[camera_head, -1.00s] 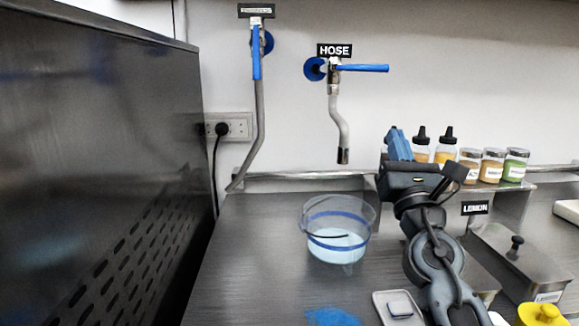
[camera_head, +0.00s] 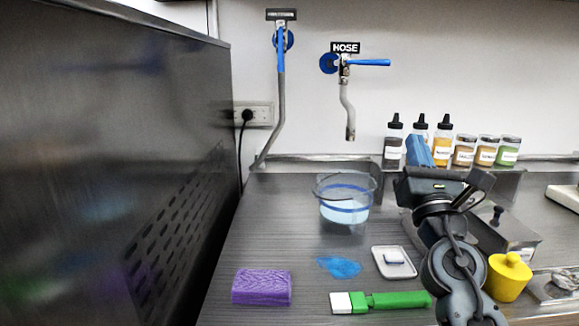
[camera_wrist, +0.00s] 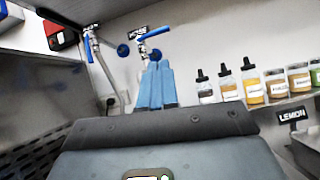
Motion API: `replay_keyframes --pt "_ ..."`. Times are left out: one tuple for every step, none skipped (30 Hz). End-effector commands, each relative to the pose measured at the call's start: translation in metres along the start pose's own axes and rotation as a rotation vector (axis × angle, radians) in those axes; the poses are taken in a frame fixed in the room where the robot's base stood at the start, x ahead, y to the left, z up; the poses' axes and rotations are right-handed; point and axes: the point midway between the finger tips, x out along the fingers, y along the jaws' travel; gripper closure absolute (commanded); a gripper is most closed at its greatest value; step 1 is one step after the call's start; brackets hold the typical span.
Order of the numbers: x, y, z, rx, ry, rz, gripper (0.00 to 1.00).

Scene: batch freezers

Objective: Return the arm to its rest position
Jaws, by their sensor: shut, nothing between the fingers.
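My gripper (camera_head: 418,150) has blue fingers and is raised above the right part of the steel counter, in front of the row of bottles and jars. In the wrist view its fingers (camera_wrist: 155,84) are side by side, shut and empty, pointing up towards the wall. My grey arm comes up from the lower right of the head view and hides part of the counter and a steel container behind it. The gripper looks apart from everything around it.
A clear bucket (camera_head: 344,207) stands left of my arm, under the hose tap (camera_head: 347,70). A purple sponge (camera_head: 262,287), green brush (camera_head: 390,300), blue spill (camera_head: 340,267) and white dish (camera_head: 397,262) lie in front. A yellow container (camera_head: 508,276) stands right. A dark steel machine (camera_head: 120,140) fills the left.

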Motion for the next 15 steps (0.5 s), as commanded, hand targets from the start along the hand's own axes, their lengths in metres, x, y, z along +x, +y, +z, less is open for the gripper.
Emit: replay_keyframes --pt "-0.006 0.0 -0.004 0.024 0.01 -0.002 1.0" --pt "-0.009 0.0 -0.006 0.039 0.016 -0.003 1.0" --pt "-0.013 0.001 -0.008 0.059 0.022 -0.004 1.0" --pt "-0.017 0.001 -0.011 0.078 0.028 -0.006 1.0" --pt "-0.021 0.001 -0.013 0.096 0.035 -0.008 1.0" --pt "-0.026 0.001 -0.016 0.119 0.043 -0.01 1.0" --pt "-0.032 0.001 -0.019 0.143 0.051 -0.012 1.0" --pt "-0.036 0.001 -0.022 0.166 0.06 -0.015 1.0" --pt "-0.044 0.001 -0.026 0.198 0.071 -0.019 1.0" --pt "-0.05 0.002 -0.029 0.225 0.08 -0.022 1.0" --pt "-0.056 0.002 -0.032 0.254 0.089 -0.026 1.0" --pt "-0.065 0.002 -0.036 0.293 0.102 -0.031 1.0" --pt "-0.072 0.003 -0.04 0.325 0.113 -0.036 1.0" --pt "-0.08 0.003 -0.043 0.358 0.124 -0.041 1.0" --pt "-0.09 0.004 -0.047 0.406 0.139 -0.048 1.0"
